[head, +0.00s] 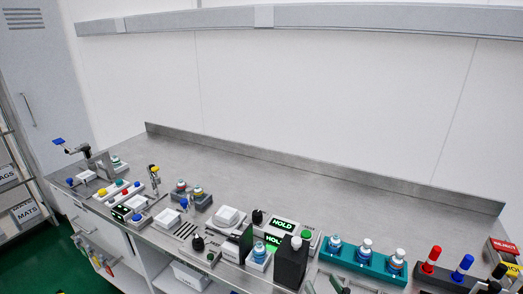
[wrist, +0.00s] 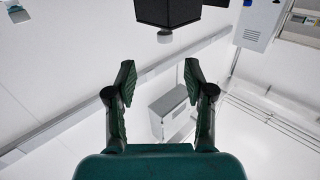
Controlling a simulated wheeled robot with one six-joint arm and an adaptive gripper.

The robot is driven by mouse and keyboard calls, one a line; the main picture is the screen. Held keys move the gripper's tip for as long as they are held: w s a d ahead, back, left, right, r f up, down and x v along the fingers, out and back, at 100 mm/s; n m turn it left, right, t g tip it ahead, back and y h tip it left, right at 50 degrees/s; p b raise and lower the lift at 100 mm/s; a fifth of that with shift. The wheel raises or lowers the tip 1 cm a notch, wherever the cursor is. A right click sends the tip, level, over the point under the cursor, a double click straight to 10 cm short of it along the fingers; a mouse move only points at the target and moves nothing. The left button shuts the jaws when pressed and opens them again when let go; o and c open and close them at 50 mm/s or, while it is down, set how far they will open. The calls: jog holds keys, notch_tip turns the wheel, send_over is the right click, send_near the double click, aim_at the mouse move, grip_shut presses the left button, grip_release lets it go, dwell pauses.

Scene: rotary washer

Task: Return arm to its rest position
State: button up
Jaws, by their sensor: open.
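My gripper (wrist: 158,88) shows in the wrist view with its two dark green fingers spread apart and nothing between them. It points toward white walls and a ceiling, clear of any surface.
Two green HOLD displays (head: 284,224) glow near a black box (head: 291,262). A teal rack (head: 362,262) holds several capped bottles at the right. The back of the bench is bare. In the wrist view, a dark box (wrist: 168,12) hangs at the top and a grey cabinet (wrist: 172,110) stands beyond the fingers.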

jog(key=s+d+f+m+g+h, duration=0.1)
jog(key=s+f+h, duration=0.1)
jog(key=s+f, duration=0.5)
jog(key=s+d+f+m+h, duration=0.15)
jog(key=s+f, duration=0.25)
jog(key=s, duration=0.5)
jog(key=s+g, duration=0.1)
jog(key=s, duration=1.8)
jog(key=shift+s+g, duration=0.25)
jog(key=shift+g, duration=0.05)
